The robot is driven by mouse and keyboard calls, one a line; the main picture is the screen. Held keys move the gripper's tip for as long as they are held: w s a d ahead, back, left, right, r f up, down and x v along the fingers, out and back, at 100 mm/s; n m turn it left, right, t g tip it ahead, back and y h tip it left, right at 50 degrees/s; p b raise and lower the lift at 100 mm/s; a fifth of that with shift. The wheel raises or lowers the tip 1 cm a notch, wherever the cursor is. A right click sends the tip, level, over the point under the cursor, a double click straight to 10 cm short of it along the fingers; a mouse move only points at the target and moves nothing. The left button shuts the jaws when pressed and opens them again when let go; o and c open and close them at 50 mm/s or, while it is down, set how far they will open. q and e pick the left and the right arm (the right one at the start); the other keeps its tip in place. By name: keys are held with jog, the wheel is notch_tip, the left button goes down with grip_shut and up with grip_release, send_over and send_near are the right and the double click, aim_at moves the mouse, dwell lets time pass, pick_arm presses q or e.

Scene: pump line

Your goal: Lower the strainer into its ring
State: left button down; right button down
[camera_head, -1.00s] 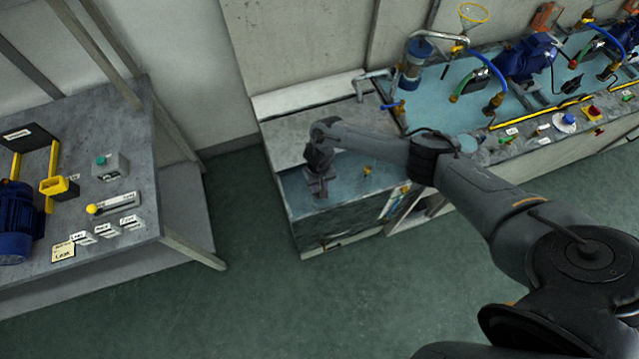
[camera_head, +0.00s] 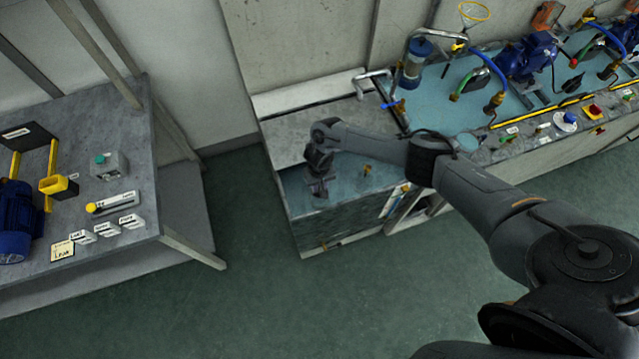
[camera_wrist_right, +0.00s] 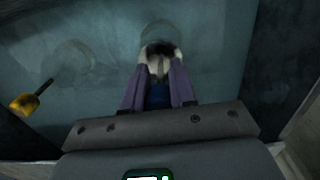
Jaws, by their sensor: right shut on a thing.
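My right gripper (camera_head: 318,190) reaches down over the blue-grey basin (camera_head: 345,175) at the left end of the bench. In the right wrist view the fingers of my right gripper (camera_wrist_right: 160,90) are closed on a pale piece with a dark band (camera_wrist_right: 160,55), which seems to be the strainer. Its lower part cannot be made out. A faint round outline (camera_wrist_right: 75,58), perhaps a ring, shows in the basin to the left of the held piece. I cannot tell which ring is the strainer's, or whether the strainer touches anything. My left gripper is out of view.
A small brass fitting (camera_head: 367,170) stands at the basin's right; the wrist view shows a yellow-headed fitting (camera_wrist_right: 25,103). A separate bench with a blue motor (camera_head: 14,225) is at left.

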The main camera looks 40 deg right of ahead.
jog(key=shift+f, duration=0.6)
jog(key=shift+f+b, duration=0.55)
jog(key=shift+b, duration=0.05)
jog(key=c, duration=0.8)
grip_release()
jog(key=shift+r, duration=0.1)
notch_tip(320, 180, up, 3)
jog(key=p, duration=0.4)
jog(key=shift+r, duration=0.15)
notch_tip(320, 180, up, 5)
jog(key=p, duration=0.5)
jog(key=shift+f, duration=0.2)
